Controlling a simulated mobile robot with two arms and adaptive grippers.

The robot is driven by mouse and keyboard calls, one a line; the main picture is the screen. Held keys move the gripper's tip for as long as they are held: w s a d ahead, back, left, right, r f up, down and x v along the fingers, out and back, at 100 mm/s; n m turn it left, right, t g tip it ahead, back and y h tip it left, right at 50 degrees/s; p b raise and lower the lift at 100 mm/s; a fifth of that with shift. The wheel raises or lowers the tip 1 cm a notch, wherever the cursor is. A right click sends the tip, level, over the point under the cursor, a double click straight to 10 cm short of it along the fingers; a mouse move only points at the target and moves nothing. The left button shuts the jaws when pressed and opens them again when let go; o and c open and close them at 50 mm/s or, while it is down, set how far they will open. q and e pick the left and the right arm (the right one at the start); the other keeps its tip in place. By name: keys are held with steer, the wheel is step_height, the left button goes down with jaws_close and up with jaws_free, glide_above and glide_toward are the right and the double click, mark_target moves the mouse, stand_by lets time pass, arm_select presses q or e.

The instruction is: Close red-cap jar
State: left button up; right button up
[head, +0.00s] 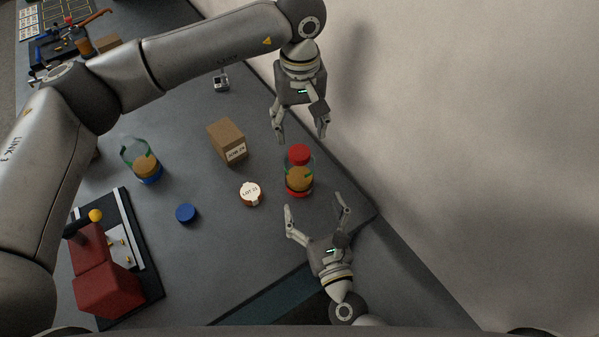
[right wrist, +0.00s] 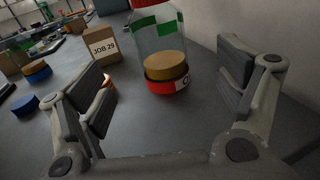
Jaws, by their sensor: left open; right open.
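The red-cap jar (head: 304,181) is clear, with green marks, a red base band and a copper-brown coil inside. Its red cap (head: 299,154) shows at the jar's top; I cannot tell whether it is seated. In the right wrist view the jar (right wrist: 160,45) stands upright, with the cap (right wrist: 148,4) cut off by the top edge. My left gripper (head: 300,138) is open and empty, just above the cap in the head view. My right gripper (head: 315,203) is open, its fingers pointing toward the jar's lower part, apart from it.
A cardboard box (head: 228,141) and a white-labelled round piece (head: 251,193) stand left of the jar. Further left are a blue cap (head: 186,213), a second jar (head: 142,158) with a blue base, and a red block fixture (head: 102,275). The wall (head: 480,150) rises on the right.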

mark_target(300, 170)
steer(key=x, duration=1)
steer(key=shift+w+a+f, duration=0.1)
steer(key=shift+w, duration=0.3)
steer(key=shift+c, duration=0.4)
